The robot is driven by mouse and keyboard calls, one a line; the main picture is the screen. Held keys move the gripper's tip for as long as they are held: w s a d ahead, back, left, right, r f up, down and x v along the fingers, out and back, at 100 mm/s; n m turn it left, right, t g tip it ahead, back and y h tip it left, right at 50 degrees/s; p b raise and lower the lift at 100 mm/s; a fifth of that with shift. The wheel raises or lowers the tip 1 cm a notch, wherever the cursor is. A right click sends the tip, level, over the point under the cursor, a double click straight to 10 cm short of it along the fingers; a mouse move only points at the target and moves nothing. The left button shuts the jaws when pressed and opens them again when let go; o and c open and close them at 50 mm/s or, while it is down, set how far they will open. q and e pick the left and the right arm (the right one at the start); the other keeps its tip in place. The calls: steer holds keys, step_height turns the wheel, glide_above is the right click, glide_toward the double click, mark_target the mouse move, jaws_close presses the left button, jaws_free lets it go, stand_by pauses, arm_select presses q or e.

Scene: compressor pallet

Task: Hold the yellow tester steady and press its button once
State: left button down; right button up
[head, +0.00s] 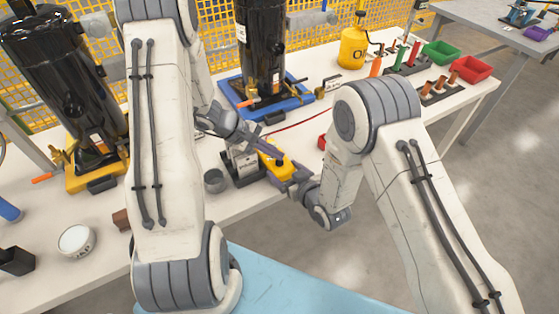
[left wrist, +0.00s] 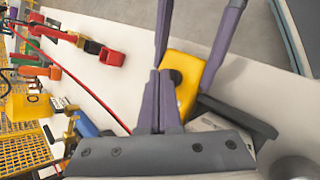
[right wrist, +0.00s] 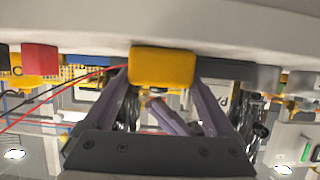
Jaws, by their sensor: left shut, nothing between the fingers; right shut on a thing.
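The yellow tester (head: 279,163) is at the front edge of the white table, beside a dark grey stand. My right gripper (head: 291,184) is shut on it. In the right wrist view the tester (right wrist: 162,66) sits between the two purple fingers. In the left wrist view its dark round button (left wrist: 176,76) shows on the yellow face (left wrist: 184,62). My left gripper (left wrist: 160,74) is shut and empty, its tips close to the button; I cannot tell whether they touch it. In the head view the left fingers partly cover the tester.
A grey cup (head: 214,181) stands left of the stand. A black compressor on a blue pallet (head: 291,104) is behind. A red wire (head: 305,121) crosses the table. A yellow bottle (head: 353,48), a green bin (head: 441,52) and a red bin (head: 471,68) are at the back right.

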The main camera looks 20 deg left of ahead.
mark_target(275, 163)
arm_select(q)
steer(key=shift+r, duration=0.45)
steer(key=shift+r, duration=2.5)
arm_select(e)
steer(key=o, duration=1.4)
steer(key=shift+o, duration=0.2)
